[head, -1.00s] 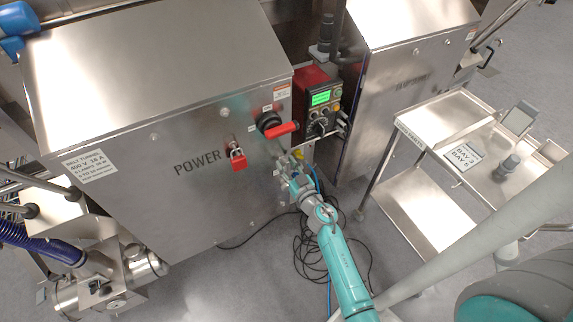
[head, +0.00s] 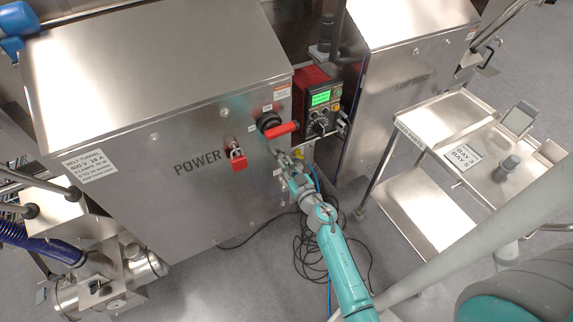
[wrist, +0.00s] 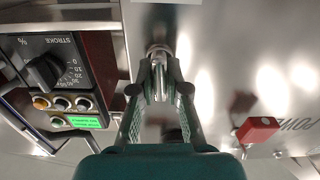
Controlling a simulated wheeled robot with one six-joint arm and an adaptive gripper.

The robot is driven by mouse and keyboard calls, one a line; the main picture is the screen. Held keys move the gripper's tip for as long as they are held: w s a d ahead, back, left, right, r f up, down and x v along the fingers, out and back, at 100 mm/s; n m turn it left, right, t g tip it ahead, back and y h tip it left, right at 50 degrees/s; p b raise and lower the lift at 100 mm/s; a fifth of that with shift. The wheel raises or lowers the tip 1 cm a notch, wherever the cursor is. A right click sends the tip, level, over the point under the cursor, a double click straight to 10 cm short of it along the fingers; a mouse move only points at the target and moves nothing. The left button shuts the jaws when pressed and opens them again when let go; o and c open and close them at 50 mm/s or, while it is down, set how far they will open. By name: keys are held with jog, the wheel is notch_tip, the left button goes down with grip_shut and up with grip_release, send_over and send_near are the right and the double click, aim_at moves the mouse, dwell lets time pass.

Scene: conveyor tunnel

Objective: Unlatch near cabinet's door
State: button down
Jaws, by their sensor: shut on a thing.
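The near cabinet (head: 130,130) is a large stainless steel box with a POWER label on its front door. A small metal latch (wrist: 158,60) sits near the door's right edge, below the red rotary handle (head: 280,130). My gripper (wrist: 158,88) is shut on the latch, with one finger on each side of it. In the head view my gripper (head: 283,158) is at the door front, and it largely hides the latch there. The door looks shut. A red padlock (head: 238,158) hangs left of my gripper; it also shows in the wrist view (wrist: 257,128).
A second steel cabinet (head: 400,90) and a steel trolley (head: 420,120) are further right. Black cables (head: 310,255) lie on the floor below my arm.

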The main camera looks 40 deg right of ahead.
jog(key=n, duration=0.4)
jog(key=shift+a, duration=0.1)
jog(key=n, duration=0.4)
jog(key=shift+a+f, duration=0.1)
jog(key=n, duration=0.5)
jog(key=shift+w+f, duration=0.1)
jog(key=shift+a+f+n, duration=0.1)
jog(key=shift+n, duration=2)
jog(key=c, duration=1.2)
grip_release()
jog(key=v, duration=1.2)
